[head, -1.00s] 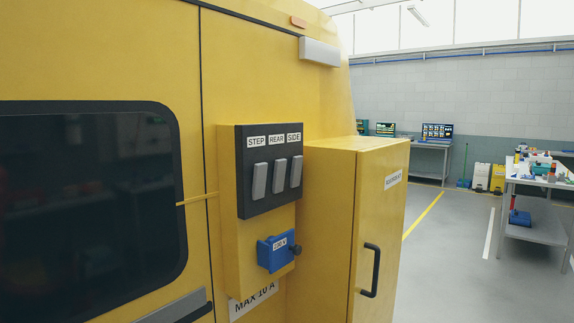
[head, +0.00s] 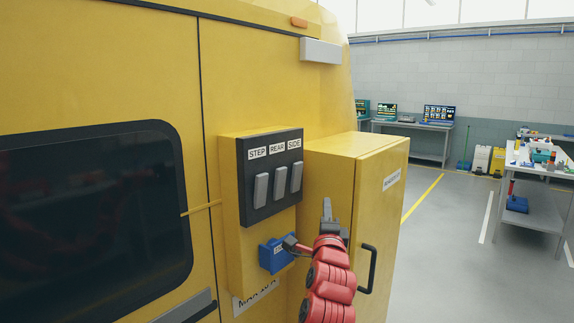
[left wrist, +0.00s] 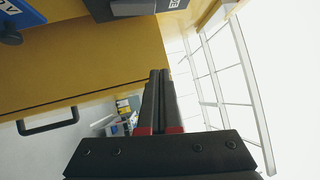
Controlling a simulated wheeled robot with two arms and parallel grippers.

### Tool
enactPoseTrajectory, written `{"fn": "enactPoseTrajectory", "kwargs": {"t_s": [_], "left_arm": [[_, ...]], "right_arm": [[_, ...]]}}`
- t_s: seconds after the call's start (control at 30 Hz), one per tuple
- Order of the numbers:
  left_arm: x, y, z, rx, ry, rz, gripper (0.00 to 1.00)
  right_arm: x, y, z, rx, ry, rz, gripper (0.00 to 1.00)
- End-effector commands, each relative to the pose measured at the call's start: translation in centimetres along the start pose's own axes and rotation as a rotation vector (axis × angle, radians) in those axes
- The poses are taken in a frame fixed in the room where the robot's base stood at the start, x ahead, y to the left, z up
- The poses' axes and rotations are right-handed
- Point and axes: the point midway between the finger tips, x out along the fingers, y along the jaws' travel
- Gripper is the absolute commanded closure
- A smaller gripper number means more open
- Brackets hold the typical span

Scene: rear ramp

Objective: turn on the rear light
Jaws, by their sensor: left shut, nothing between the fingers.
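A dark switch panel (head: 270,215) on the yellow vehicle wall has three grey rockers labelled STEP, REAR and SIDE. The REAR rocker (head: 280,187) is the middle one; I cannot tell which way it is set. My left gripper (head: 326,205) is shut and empty, pointing up in front of the yellow cabinet, right of and below the rockers, apart from them. In the left wrist view its fingers (left wrist: 159,80) are together, with part of the dark panel (left wrist: 100,8) at the top edge. A white lamp housing (head: 320,51) sits high on the wall, with no clear glow. My right gripper is not in view.
The yellow cabinet (head: 340,170) with a black handle (head: 369,270) juts out right of the panel. Open floor and workbenches lie at the right.

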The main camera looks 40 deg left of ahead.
Motion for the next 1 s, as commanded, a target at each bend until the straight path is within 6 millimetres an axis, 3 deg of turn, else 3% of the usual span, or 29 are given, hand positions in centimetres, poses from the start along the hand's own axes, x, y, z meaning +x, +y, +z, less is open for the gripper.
{"fn": "enactPoseTrajectory", "kwargs": {"t_s": [0.03, 0.23, 0.67, 0.83, 1.0], "left_arm": [[0.3, -1.7, 1.7, 0.029, -0.050, 0.033, 1.00], [0.2, -3.0, 5.4, 0.095, -0.156, 0.142, 1.00], [0.4, -2.9, 5.8, 0.102, -0.165, 0.156, 1.00], [2.2, -3.0, 6.2, 0.101, -0.166, 0.154, 1.00], [5.6, -2.6, 6.8, 0.100, -0.167, 0.157, 1.00]], "right_arm": [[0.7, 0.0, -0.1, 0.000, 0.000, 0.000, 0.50], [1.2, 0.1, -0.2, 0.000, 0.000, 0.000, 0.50], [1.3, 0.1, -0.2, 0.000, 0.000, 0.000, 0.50], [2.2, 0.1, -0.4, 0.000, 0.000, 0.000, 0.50], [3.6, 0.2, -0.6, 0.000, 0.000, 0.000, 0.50]]}}
